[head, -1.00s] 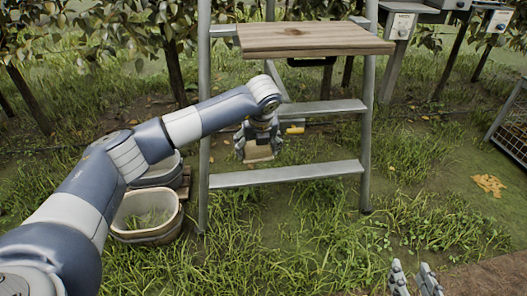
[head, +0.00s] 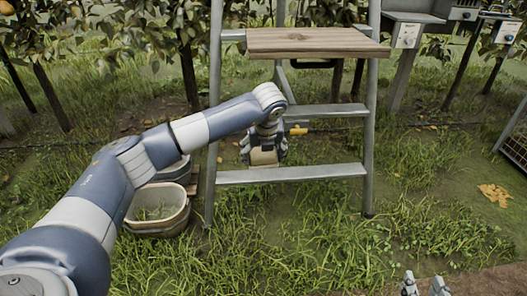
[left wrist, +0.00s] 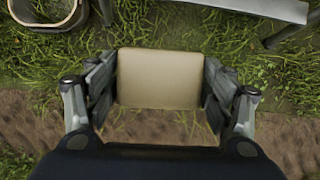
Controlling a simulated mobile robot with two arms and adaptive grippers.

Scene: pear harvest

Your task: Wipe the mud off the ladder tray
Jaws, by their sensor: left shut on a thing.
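The ladder tray (head: 318,42) is a brown wooden board on top of a grey metal ladder (head: 290,174). I cannot make out distinct mud on it from here. My left gripper (head: 264,156) hangs fingers-down, well below the tray and near the ladder's lower step. It is shut on a tan, sponge-like block (head: 263,158). In the left wrist view the block (left wrist: 160,78) sits between both fingers, over grass and bare soil. My right gripper (head: 425,287) shows only its fingertips at the bottom edge, spread apart with nothing visible between them.
Pale buckets (head: 157,231) stand left of the ladder, partly behind my left arm. A small yellow object (head: 298,131) shows by the ladder's middle step. Grey boxes on posts (head: 407,35) stand at the back right. A crate (head: 515,147) is at the right edge.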

